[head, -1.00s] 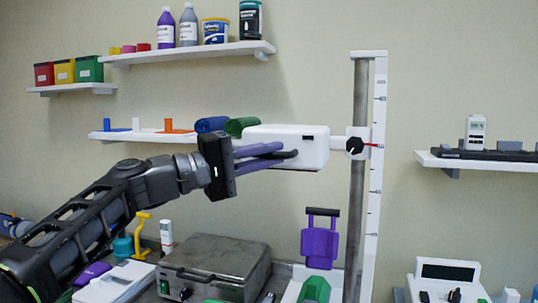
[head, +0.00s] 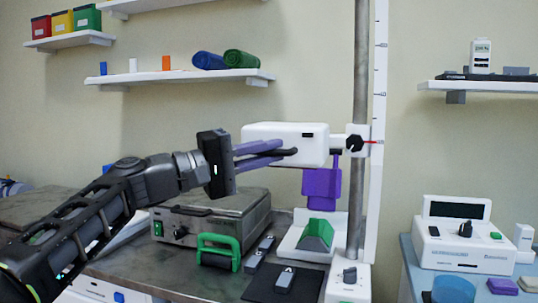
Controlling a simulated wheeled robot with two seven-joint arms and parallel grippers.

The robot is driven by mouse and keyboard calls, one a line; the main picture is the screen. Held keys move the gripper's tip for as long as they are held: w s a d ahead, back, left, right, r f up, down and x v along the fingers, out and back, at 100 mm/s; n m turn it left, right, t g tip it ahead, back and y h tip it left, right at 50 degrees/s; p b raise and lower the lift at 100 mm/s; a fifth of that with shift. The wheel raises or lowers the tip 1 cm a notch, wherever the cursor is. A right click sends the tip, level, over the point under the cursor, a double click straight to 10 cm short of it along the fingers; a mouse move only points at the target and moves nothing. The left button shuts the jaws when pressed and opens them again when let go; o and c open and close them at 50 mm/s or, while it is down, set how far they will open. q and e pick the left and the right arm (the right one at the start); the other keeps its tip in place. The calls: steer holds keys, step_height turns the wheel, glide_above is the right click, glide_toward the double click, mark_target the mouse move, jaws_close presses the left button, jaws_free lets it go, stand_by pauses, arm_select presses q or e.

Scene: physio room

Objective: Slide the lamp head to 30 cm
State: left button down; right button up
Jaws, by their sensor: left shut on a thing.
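The white lamp head (head: 285,145) is a box on an upright grey pole (head: 361,80), joined by a white collar with a black knob (head: 354,143). A red pointer (head: 371,142) at the collar reaches across the white scale strip (head: 377,110); the numbers are too small to read. My left gripper (head: 277,153) comes in from the left, its purple fingers shut on the dark handle (head: 290,152) at the front of the lamp head. My right gripper is out of view.
A grey metal case (head: 220,215), a green-handled item (head: 219,252) and a green wedge (head: 316,235) are on the bench below. A shelf with rolls (head: 180,78) is above left.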

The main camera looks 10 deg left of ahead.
arm_select(q)
steer(key=shift+d+f, duration=0.1)
steer(key=shift+f, duration=0.35)
steer(key=c, duration=1.9)
jaws_free()
steer(key=o, duration=0.4)
steer(key=shift+r, duration=0.15)
steer(key=shift+o, duration=0.2)
steer(key=v, duration=0.8)
steer(key=shift+b, duration=0.4)
